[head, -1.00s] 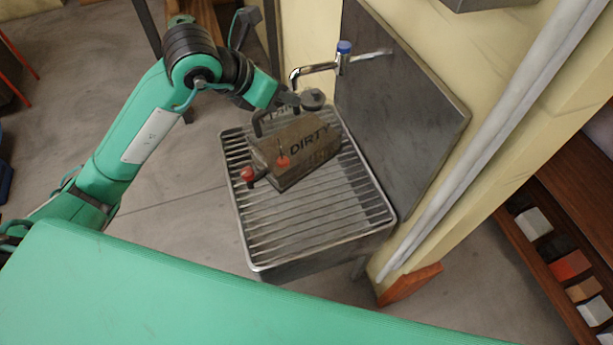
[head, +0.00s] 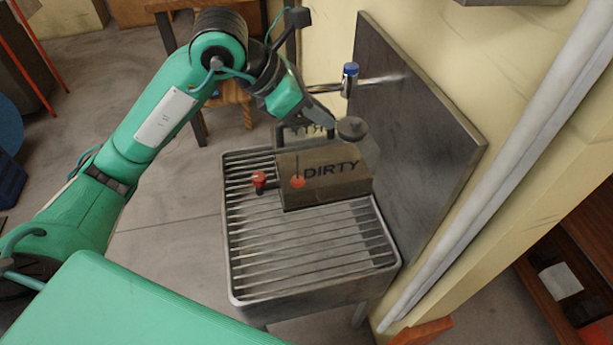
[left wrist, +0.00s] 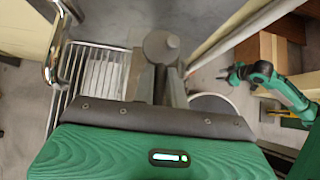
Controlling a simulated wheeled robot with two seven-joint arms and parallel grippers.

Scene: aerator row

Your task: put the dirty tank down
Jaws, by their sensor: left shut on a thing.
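The dirty tank (head: 335,187) is a murky, see-through box marked DIRTY, with a dark handle, a grey round cap and a red-knobbed tap. It is upright over the slatted metal sink (head: 300,262), towards its back. I cannot tell whether its base touches the slats. My left gripper (head: 322,112) is shut on the tank's handle at the top. The left wrist view shows the gripper fingers (left wrist: 158,85) with the grey cap (left wrist: 161,46) just beyond; the tank body is mostly hidden. My right arm's end (left wrist: 236,74) shows small there, its jaws unclear.
A wall faucet (head: 348,80) with a blue top is close behind the tank. A dark metal splash panel (head: 420,140) stands right of the sink. The front slats are bare. A wooden stool (head: 235,92) stands behind, and a pale pipe (head: 490,180) runs along the wall.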

